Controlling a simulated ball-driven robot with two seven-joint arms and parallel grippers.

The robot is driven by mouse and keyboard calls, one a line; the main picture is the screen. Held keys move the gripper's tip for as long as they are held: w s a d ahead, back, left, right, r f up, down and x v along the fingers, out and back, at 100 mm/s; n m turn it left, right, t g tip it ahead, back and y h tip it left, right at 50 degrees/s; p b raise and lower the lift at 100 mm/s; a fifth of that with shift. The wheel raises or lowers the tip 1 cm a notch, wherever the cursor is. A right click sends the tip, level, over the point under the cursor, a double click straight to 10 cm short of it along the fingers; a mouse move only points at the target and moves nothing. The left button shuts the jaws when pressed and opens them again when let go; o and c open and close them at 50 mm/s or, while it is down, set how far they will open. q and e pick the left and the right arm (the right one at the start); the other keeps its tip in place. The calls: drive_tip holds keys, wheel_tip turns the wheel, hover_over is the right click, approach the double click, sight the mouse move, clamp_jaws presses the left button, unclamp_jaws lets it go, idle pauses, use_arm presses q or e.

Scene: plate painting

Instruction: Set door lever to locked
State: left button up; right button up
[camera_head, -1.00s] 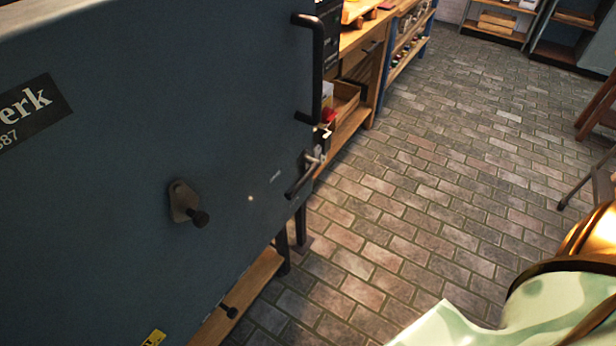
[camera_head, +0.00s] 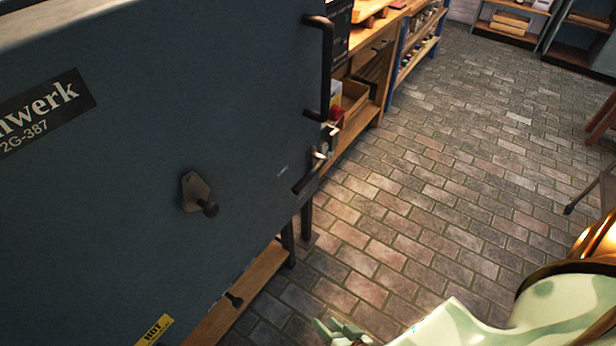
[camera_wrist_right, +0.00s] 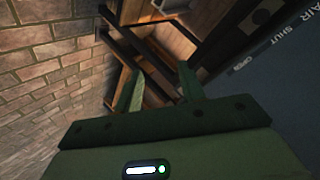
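The dark blue-grey door (camera_head: 130,220) fills the left of the head view. A black lever (camera_head: 308,178) with a bright metal part sits near its right edge, angled down to the left; I cannot tell whether it is locked. My right gripper (camera_head: 342,332) shows at the bottom of the head view, below and apart from the lever, its green fingers partly cut off by the frame edge. In the right wrist view its two fingers (camera_wrist_right: 161,72) are spread with nothing between them. The lever is not clearly visible there. My left gripper is not in view.
A long black handle (camera_head: 321,68) stands above the lever. A plate with a black knob (camera_head: 197,193) juts from the door. A yellow HOT label (camera_head: 154,330) is low on it. A wooden workbench (camera_head: 372,50) stands behind. The brick floor (camera_head: 430,180) is open.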

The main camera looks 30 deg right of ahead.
drive_tip(key=w+r+m+t+h, duration=0.1)
drive_tip(key=w+r+m+t, duration=0.35)
drive_tip(key=w+r, duration=0.35)
drive_tip(key=m+t+h, duration=0.2)
drive_tip(key=m+h, duration=0.6)
drive_tip(key=m, duration=0.5)
approach(306, 176)
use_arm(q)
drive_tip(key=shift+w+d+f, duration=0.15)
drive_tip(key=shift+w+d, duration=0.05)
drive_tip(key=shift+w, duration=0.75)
use_arm(e)
drive_tip(key=shift+n+t+y, duration=0.25)
drive_tip(key=shift+n+y, duration=0.1)
drive_tip(key=shift+y, duration=0.05)
drive_tip(key=x, duration=0.6)
drive_tip(key=f+x, duration=0.1)
drive_tip(key=x, duration=0.2)
drive_tip(key=shift+w+d, duration=0.35)
use_arm(q)
drive_tip(key=shift+b, duration=0.3)
use_arm(e)
clamp_jaws()
